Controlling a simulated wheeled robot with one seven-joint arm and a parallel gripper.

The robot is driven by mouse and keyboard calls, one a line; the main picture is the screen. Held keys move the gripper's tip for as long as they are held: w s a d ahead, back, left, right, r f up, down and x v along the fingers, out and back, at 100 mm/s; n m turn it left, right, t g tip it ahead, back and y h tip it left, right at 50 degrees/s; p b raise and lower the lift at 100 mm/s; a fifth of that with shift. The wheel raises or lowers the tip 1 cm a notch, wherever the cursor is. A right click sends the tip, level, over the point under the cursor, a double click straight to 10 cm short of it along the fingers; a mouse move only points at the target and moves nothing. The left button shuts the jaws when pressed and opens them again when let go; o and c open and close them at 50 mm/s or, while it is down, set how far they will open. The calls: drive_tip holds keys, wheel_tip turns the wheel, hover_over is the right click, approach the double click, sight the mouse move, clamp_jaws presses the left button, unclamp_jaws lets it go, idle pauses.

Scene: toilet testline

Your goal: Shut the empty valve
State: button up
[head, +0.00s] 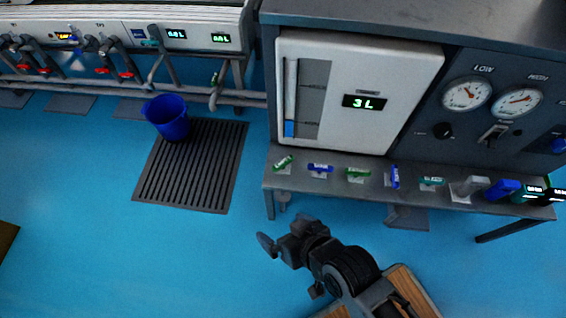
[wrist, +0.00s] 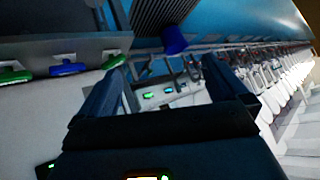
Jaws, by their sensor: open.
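A row of valve handles stands along the front shelf of the grey console in the head view: a green one (head: 283,162) at the left, a blue one (head: 320,168), another green one (head: 357,174), a blue one turned crosswise (head: 395,177) and a teal one (head: 432,181). Their labels are too small to read, so I cannot tell which is the empty valve. My gripper (head: 290,267) is open and empty, in front of and below the shelf's left end. In the wrist view my gripper (wrist: 165,72) points past the handles; a green handle (wrist: 112,62) shows at left.
The console panel (head: 364,102) reads 3 L beside a gauge tube with blue at its bottom. A grey handle (head: 470,186) and a larger blue one (head: 503,190) stand farther right. A blue bucket (head: 167,117) stands on a floor grate (head: 190,180). Blue floor left of my arm is clear.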

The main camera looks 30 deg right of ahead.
drive_tip(key=w+a+f+g+b, duration=0.1)
drive_tip(key=w+f+g, duration=0.1)
drive_tip(key=w+f, duration=0.3)
drive_tip(key=n+g+h+b, duration=0.2)
drive_tip(key=n+g+b, duration=0.1)
drive_tip(key=g+b, duration=0.3)
hover_over(283, 162)
drive_tip(key=shift+a+f+g+p, duration=0.15)
drive_tip(key=shift+f+g+p, duration=0.15)
drive_tip(key=shift+f, duration=0.8)
wheel_tip(283, 162, down, 7)
drive_tip(key=shift+r+b, duration=0.15)
drive_tip(key=shift+b, duration=1.1)
